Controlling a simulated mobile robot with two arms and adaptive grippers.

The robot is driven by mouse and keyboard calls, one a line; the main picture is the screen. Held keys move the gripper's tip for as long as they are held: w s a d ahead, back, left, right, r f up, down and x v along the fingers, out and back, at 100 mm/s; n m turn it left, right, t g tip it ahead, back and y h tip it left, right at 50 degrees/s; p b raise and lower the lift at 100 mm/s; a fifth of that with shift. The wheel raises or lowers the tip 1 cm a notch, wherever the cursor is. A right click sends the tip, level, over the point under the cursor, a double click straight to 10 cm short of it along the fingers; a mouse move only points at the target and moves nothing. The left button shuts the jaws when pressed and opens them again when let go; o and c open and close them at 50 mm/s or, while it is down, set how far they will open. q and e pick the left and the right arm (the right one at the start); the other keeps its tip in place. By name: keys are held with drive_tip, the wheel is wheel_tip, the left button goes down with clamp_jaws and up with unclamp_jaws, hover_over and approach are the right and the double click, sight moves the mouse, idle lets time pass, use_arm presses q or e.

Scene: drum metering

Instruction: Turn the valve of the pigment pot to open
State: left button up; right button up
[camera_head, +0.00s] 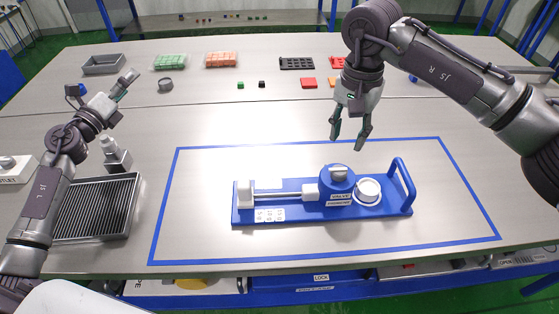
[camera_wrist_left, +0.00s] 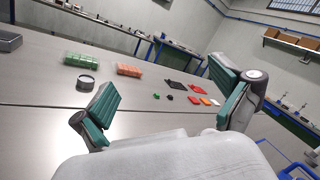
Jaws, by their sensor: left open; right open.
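A blue fixture (camera_head: 285,217) lies inside the blue taped rectangle in the head view. On it stands a round blue pot (camera_head: 337,192) with a grey knob (camera_head: 338,173) on top and small labels I cannot read clearly. The knob looks like the valve; its setting cannot be told. My right gripper (camera_head: 349,138) is open and empty, pointing down above the pot, apart from it. My left gripper (camera_head: 126,84) is open and empty over the table's left side, far from the fixture. Its spread fingers show in the left wrist view (camera_wrist_left: 166,105).
A white round cup (camera_head: 368,190) and blue handle (camera_head: 403,184) sit right of the pot. Green (camera_head: 170,62) and orange (camera_head: 221,59) block sets lie at the back. The mid-table is clear.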

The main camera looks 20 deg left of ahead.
use_arm(q)
drive_tip(key=w+d+m+g+h, duration=0.3)
drive_tip(key=d+m+h, duration=0.3)
drive_tip(key=d, duration=0.4)
drive_tip(key=m+g+h, duration=0.6)
drive_tip(key=m+g, duration=1)
drive_tip(key=m, duration=0.3)
approach(332, 185)
drive_tip(key=w+a+f, duration=0.2)
drive_tip(key=shift+w+a, duration=0.3)
drive_tip(key=shift+a, duration=0.1)
drive_tip(key=x, duration=1.3)
drive_tip(key=shift+d+f, duration=0.15)
drive_tip(key=shift+f, duration=0.05)
